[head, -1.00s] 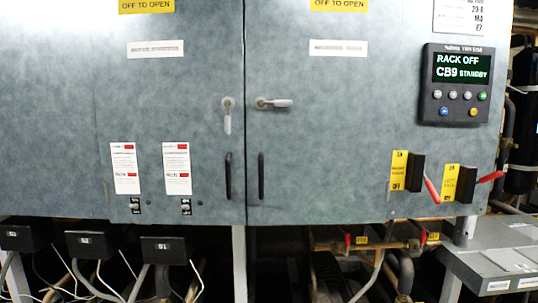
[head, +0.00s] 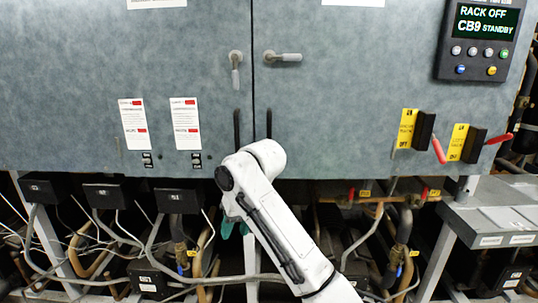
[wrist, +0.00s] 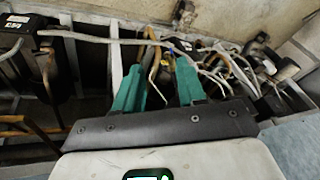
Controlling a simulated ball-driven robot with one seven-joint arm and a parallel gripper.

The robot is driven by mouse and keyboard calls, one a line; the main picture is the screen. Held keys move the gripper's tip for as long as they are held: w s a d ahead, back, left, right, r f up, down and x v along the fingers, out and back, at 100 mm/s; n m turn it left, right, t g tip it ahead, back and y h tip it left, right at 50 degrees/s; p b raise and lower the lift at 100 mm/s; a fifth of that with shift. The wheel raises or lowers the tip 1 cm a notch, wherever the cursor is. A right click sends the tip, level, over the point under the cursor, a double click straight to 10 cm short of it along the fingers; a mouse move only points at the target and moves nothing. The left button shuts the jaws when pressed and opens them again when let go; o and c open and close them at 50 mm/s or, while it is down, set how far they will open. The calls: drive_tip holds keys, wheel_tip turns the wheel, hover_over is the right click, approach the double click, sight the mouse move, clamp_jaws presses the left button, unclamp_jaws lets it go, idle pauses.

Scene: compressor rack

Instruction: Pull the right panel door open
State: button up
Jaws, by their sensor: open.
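The right panel door (head: 350,100) is a grey metal door, shut flush beside the left door (head: 80,70). Its lever (head: 284,57) lies horizontal, pointing right. Its black vertical pull handle (head: 269,123) is near the seam, and the handle's lower end is close to or behind my arm in this view. My gripper shows as teal fingertips (head: 228,228) below the doors' bottom edge, mostly hidden by my white arm. In the wrist view my gripper (wrist: 158,78) has its two teal fingers spread, with nothing between them; cables and pipes lie beyond.
The left door's lever (head: 236,68) hangs down, beside its black pull handle (head: 237,127). A display panel (head: 483,38) reads RACK OFF, CB9 STANDBY. Red-handled switches (head: 437,150) stick out at the lower right. Below the doors are pipes, cables and black boxes (head: 180,198). A grey ledge (head: 490,215) juts out at right.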

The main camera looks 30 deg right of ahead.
sight(269, 121)
drive_tip(key=w+d+r+m+h+p, duration=0.1)
drive_tip(key=d+r, duration=0.3)
drive_tip(key=r, duration=0.6)
drive_tip(key=w+d+r+m+h, duration=0.15)
drive_tip(key=d+r, duration=0.25)
drive_tip(key=r, duration=0.6)
drive_tip(key=w+d+r+m+h+p, duration=0.15)
drive_tip(key=d+r, duration=0.25)
drive_tip(key=r, duration=0.7)
drive_tip(key=shift+n+t, duration=0.3)
drive_tip(key=p+x, duration=0.2)
drive_tip(key=x, duration=0.9)
drive_tip(key=shift+a, duration=0.1)
clamp_jaws()
